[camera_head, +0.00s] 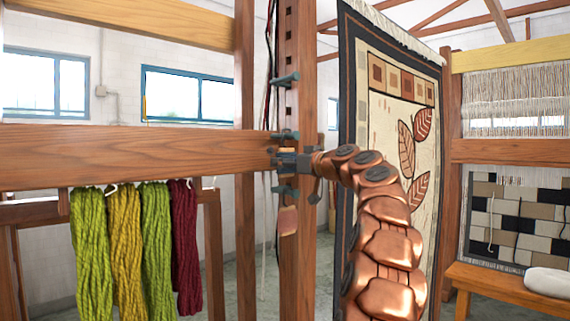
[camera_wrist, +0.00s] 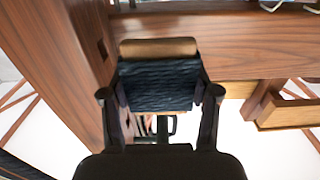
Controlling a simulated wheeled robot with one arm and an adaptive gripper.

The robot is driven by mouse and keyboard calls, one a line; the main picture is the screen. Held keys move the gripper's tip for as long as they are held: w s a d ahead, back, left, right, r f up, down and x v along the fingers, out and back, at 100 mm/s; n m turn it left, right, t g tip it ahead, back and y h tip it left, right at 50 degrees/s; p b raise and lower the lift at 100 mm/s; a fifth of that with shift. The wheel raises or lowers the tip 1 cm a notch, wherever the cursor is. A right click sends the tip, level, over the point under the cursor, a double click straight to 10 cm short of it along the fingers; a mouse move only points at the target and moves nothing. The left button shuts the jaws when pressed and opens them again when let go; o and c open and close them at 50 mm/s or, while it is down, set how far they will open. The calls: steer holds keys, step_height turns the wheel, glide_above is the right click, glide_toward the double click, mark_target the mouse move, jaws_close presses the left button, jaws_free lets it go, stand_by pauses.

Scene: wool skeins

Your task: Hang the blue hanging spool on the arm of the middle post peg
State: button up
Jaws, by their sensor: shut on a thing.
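The blue hanging spool (camera_wrist: 158,84) is a dark blue wound body with a tan wooden end. It fills the space between the two fingers of my gripper (camera_wrist: 160,94), which is shut on it. In the head view my gripper (camera_head: 291,161) is at the wooden post (camera_head: 298,40), close below the middle post peg (camera_head: 285,135); the spool is mostly hidden there by the fingers. I cannot tell whether the spool touches the peg's arm. An upper peg (camera_head: 285,78) and a lower peg (camera_head: 285,191) stick out of the same post.
A thick horizontal beam (camera_head: 120,152) runs left of the post. Green, yellow and dark red skeins (camera_head: 92,250) hang below it. A leaf-patterned rug (camera_head: 395,110) hangs close behind my arm. A brown piece (camera_head: 288,221) hangs below the lower peg. A bench (camera_head: 500,285) stands at right.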

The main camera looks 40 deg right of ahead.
steer(key=o, duration=1.2)
steer(key=shift+o, duration=0.2)
steer(key=shift+s, duration=0.15)
steer(key=s, duration=1.1)
steer(key=shift+s, duration=0.4)
